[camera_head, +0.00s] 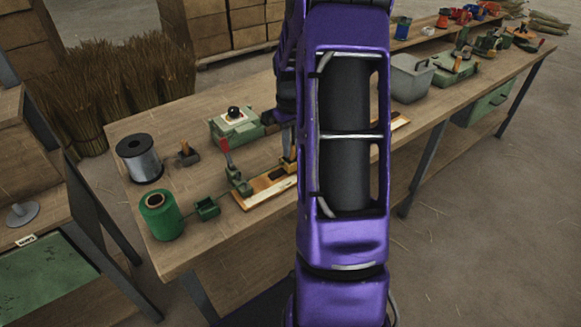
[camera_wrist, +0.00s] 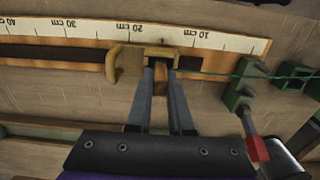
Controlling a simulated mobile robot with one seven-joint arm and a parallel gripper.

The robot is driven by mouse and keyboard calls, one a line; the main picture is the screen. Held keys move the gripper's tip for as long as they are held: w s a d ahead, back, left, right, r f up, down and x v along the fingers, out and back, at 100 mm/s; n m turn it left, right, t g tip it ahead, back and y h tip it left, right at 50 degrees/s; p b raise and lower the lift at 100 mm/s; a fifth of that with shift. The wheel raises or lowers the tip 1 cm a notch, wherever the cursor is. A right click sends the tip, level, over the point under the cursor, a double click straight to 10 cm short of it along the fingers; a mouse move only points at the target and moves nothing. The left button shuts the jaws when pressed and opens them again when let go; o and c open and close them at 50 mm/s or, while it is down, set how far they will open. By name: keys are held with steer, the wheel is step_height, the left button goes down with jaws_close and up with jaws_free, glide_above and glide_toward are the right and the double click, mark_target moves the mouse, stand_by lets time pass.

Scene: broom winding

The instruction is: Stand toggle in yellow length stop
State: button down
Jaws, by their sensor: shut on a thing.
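My gripper (camera_wrist: 162,66) is at the ruler board, with its two grey fingers shut on a small brown wooden toggle (camera_wrist: 160,85). The yellow length stop (camera_wrist: 126,62) sits on the ruler board near the 20 cm mark, right at the fingertips. The toggle's far end meets or overlaps the stop, and I cannot tell whether it is seated. In the head view the stop (camera_head: 289,164) shows beside my arm, which hides much of the board. The ruler board (camera_head: 256,194) lies along the bench. A thin green line runs right from the stop in the wrist view.
A green clamp (camera_wrist: 238,88) with a red-tipped lever stands at the board's end. A grey wire spool (camera_head: 140,164), a green spool (camera_head: 161,216), a small green box (camera_head: 207,208) and a green block with a black knob (camera_head: 234,125) stand nearby. A grey bin (camera_head: 410,80) is farther right.

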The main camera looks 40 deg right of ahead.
steer(key=shift+f, duration=0.55)
steer(key=c, duration=0.7)
jaws_free()
steer(key=shift+c, duration=0.2)
steer(key=shift+r, duration=0.1)
step_height(320, 180, up, 17)
steer(key=p, duration=0.2)
steer(key=shift+r, duration=0.2)
